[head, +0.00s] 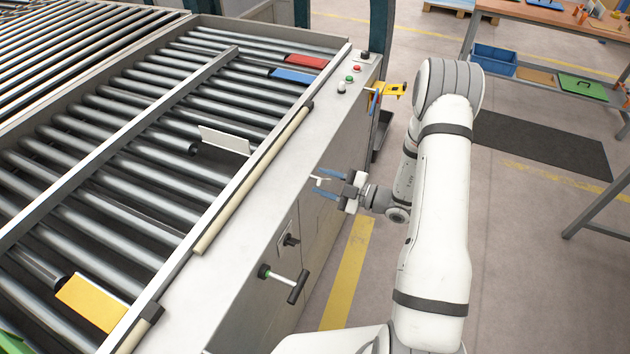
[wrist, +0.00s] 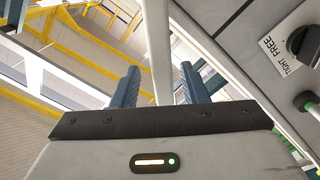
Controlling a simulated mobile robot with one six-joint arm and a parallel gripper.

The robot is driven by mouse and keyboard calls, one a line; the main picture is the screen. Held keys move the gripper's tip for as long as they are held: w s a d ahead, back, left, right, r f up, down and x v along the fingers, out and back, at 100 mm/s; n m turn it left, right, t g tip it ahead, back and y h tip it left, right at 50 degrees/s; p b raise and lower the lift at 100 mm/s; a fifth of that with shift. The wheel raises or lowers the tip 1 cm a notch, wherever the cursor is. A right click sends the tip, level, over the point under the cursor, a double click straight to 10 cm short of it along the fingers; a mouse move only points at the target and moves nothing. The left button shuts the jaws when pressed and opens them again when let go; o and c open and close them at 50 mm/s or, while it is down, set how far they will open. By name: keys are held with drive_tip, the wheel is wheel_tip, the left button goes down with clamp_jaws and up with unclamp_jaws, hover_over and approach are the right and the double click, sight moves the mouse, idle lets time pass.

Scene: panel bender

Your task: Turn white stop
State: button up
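The white stop (head: 225,140) is a flat white plate standing tilted up among the rollers, left of the beige rail. My gripper (head: 321,187) is beside the machine's right side panel, outside the roller bed and apart from the white stop. Its two blue fingers are spread. In the wrist view my gripper (wrist: 161,68) shows the fingers apart, with a pale bar (wrist: 157,40) seen between them; I cannot tell how near the bar is. The white stop is not recognisable in the wrist view.
Blue (head: 290,76), red (head: 306,61) and yellow (head: 91,301) stops sit on the rollers. A black knob (head: 290,240) has a TIGHT/FREE label (wrist: 284,46) in the wrist view. A T-handle (head: 297,288) sticks out below. A yellow bracket (head: 391,90) juts out behind.

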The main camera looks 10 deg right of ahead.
drive_tip(key=b+v, duration=0.1)
drive_tip(key=v, duration=0.4)
drive_tip(key=shift+s+d, duration=0.1)
idle(0.3)
drive_tip(key=s+a+r+n+g+h+b, duration=0.15)
drive_tip(key=s+r+n+g, duration=0.3)
drive_tip(key=n, duration=0.45)
drive_tip(key=s+a+r+n+g+h, duration=0.25)
drive_tip(key=s+n, duration=0.25)
drive_tip(key=n, duration=0.5)
drive_tip(key=s+a+r+n+g+h+b, duration=0.1)
drive_tip(key=s+a+r+n+g+h, duration=0.25)
drive_tip(key=n, duration=0.55)
drive_tip(key=s+d+r+n+t+h+b, duration=0.1)
drive_tip(key=s+d+r+n+t+h, duration=0.1)
drive_tip(key=n, duration=0.9)
drive_tip(key=s+d+r+n+t+h, duration=0.3)
drive_tip(key=s+d+r+n+h, duration=0.2)
drive_tip(key=n, duration=0.7)
drive_tip(key=shift+s+d+h+b, duration=0.4)
drive_tip(key=shift+s+d+h, duration=0.25)
drive_tip(key=shift+s+d, duration=0.45)
